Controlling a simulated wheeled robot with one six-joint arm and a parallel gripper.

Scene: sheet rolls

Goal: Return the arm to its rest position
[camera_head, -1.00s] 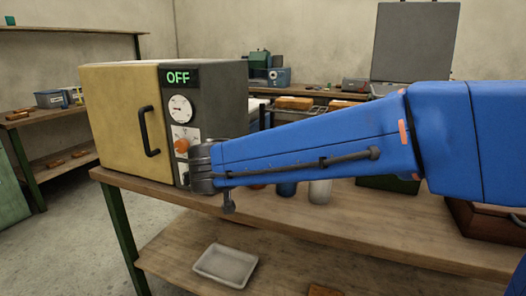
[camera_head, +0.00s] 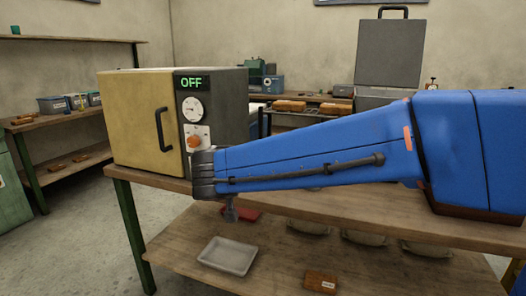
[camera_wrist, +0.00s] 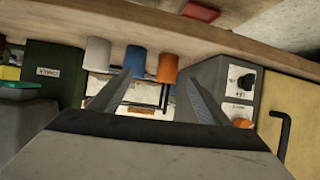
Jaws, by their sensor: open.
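My blue arm reaches across the head view from the right, in front of the workbench. My gripper (camera_head: 231,212) hangs below the dark wrist joint at the arm's left end, near the bench's front edge. In the wrist view my gripper (camera_wrist: 158,95) shows two separated fingers with nothing held between them. The picture there is turned over. Beyond the fingers are a white cup (camera_wrist: 97,53), a blue cup (camera_wrist: 135,58) and an orange cup (camera_wrist: 167,67). In the head view the arm hides them.
The oven (camera_head: 134,120), door shut and display reading OFF, stands at the bench's left end, close to my wrist. The workbench (camera_head: 330,205) runs below the arm. Its lower shelf holds a pale tray (camera_head: 229,256) and a brown box (camera_head: 321,281). Open floor lies left.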

